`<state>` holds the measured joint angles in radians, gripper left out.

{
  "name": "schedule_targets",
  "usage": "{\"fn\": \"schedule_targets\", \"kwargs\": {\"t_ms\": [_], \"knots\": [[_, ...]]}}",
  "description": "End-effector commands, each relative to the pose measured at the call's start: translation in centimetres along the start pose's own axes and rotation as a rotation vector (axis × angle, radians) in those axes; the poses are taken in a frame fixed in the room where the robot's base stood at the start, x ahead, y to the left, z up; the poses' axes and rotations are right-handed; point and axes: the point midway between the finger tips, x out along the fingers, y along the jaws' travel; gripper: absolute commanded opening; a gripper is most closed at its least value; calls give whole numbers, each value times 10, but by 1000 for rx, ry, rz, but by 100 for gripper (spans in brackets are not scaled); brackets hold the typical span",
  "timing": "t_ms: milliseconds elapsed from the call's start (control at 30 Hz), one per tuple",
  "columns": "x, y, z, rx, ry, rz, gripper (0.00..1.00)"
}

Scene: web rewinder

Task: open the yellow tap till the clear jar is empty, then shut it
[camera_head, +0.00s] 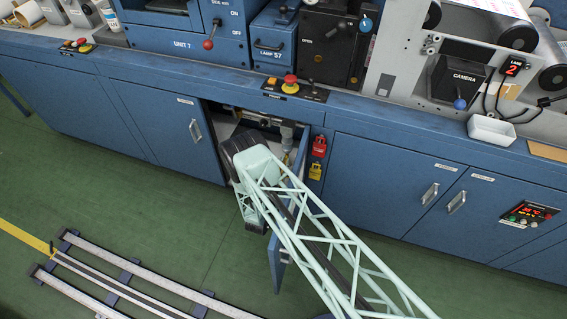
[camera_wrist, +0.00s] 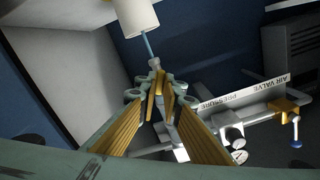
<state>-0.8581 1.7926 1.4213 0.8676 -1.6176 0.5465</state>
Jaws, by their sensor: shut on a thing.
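My gripper (camera_wrist: 160,80) reaches into the open cabinet, and its yellow-padded fingers are closed together at the tips. They are shut on a small grey fitting (camera_wrist: 155,63) at the end of a thin blue rod. A white cylinder (camera_wrist: 136,14) sits at the rod's other end. I cannot make out a yellow tap between the fingertips. A yellow valve body (camera_wrist: 276,106) with a blue handle stands to the right, apart from my gripper. I cannot identify the clear jar or its level. In the head view my arm hides much of the cabinet inside.
The cabinet door (camera_head: 276,262) stands open beside my arm. A plate marked air valve and pressure (camera_wrist: 240,94) and grey pipework (camera_wrist: 235,135) lie close to the right of my fingers. Red (camera_head: 319,147) and yellow (camera_head: 315,172) padlocks hang right of the opening.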

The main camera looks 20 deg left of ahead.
Motion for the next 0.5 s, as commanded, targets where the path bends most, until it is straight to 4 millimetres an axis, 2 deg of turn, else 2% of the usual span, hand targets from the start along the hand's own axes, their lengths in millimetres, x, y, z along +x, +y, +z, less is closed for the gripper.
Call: {"fn": "schedule_targets", "kwargs": {"t_ms": [500], "knots": [[0,0,0,-381,-1,0,0]]}}
